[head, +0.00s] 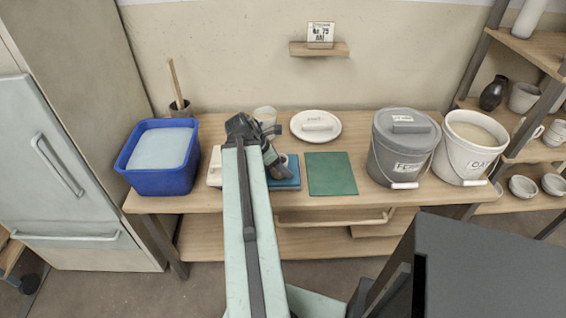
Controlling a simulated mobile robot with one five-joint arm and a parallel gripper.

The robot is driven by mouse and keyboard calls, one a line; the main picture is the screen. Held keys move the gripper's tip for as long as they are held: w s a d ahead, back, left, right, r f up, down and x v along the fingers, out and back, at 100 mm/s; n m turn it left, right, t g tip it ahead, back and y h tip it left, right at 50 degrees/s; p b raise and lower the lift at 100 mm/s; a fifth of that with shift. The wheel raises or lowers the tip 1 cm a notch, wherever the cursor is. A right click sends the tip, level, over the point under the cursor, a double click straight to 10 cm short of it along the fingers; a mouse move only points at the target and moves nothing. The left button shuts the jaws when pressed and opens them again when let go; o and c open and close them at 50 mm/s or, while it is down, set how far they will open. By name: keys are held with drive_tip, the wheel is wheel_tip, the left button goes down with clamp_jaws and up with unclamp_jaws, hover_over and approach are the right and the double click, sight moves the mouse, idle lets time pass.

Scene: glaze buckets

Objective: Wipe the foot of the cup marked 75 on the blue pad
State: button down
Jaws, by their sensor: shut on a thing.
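The blue pad (289,183) lies on the bench, partly covered by my arm and gripper. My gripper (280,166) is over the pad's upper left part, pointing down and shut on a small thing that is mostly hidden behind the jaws. It is likely the cup, but no number can be read on it. I cannot tell whether its foot touches the pad. A card (320,33) on a small wall shelf bears writing with 75.
A blue tub (158,185) stands at the left. A green mat (331,174) lies right of the pad, clear. A grey lidded bucket (401,160) and a white bucket (468,155) stand right. A cream object (214,168) shows beside my arm.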

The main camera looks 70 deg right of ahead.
drive_tip(key=shift+r+p, duration=3.55)
drive_tip(key=shift+r, duration=0.05)
drive_tip(key=shift+f, duration=0.1)
